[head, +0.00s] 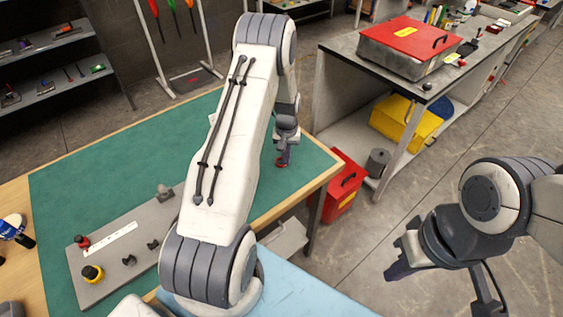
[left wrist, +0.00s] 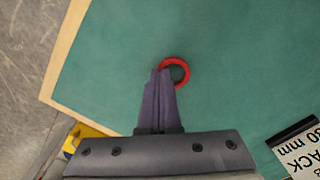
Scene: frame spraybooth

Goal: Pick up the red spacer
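The red spacer (left wrist: 186,66) is a thin red ring over the green mat, near a corner of the table. It also shows in the head view (head: 281,163) as a small red patch below my left gripper (head: 284,158). In the left wrist view the two dark fingers of my left gripper (left wrist: 160,72) are close together, with the left wall of the ring between their tips. I cannot tell whether the ring still touches the mat. My right gripper (head: 397,262) hangs over the floor at the right, away from the table; its finger gap is not clear.
A grey board (head: 100,285) with several small parts lies on the mat (head: 90,175) at the left. A black-and-white label (left wrist: 300,150) lies at the right in the wrist view. A red bin (head: 342,190) stands beside the table; a bench (head: 345,45) stands behind.

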